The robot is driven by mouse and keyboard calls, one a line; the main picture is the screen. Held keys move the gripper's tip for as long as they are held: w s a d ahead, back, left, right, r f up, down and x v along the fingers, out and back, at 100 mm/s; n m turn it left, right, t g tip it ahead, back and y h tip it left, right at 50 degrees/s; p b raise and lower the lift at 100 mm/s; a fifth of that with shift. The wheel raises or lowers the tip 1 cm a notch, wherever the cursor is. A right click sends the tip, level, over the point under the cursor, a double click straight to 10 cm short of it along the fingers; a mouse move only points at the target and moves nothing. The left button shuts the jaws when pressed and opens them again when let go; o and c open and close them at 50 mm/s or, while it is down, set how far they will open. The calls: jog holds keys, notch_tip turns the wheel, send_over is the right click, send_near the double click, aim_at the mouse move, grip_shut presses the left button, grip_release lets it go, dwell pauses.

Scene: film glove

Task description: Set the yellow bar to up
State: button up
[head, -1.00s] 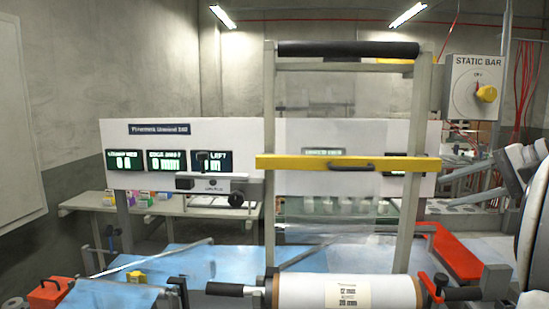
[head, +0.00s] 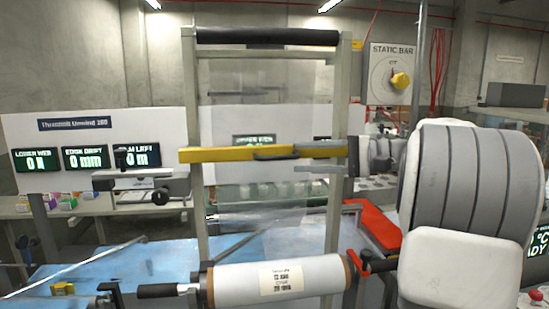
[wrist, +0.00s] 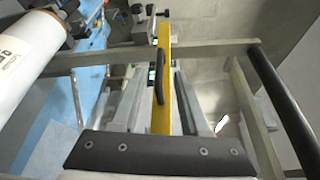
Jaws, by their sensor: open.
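The yellow bar (head: 225,154) lies level across the tall grey frame (head: 190,100), about midway up, with a small dark handle (head: 276,155) on its front. In the wrist view the bar (wrist: 164,45) runs lengthwise through the picture with its dark handle (wrist: 156,84). My gripper (head: 299,159) reaches in from the right at the bar's right part. Its fingers are apart, one on each side of the bar in the wrist view (wrist: 162,76). I cannot tell whether either finger touches the bar. The bar's right end is hidden behind my gripper.
A black roller (head: 265,37) crosses the frame's top. A white labelled roll (head: 235,283) lies below the bar. Clear film hangs inside the frame. A red tray (head: 380,228) sits behind.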

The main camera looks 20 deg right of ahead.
aim_at(281, 158)
jog(key=x, duration=0.7)
grip_shut()
dwell(1.3)
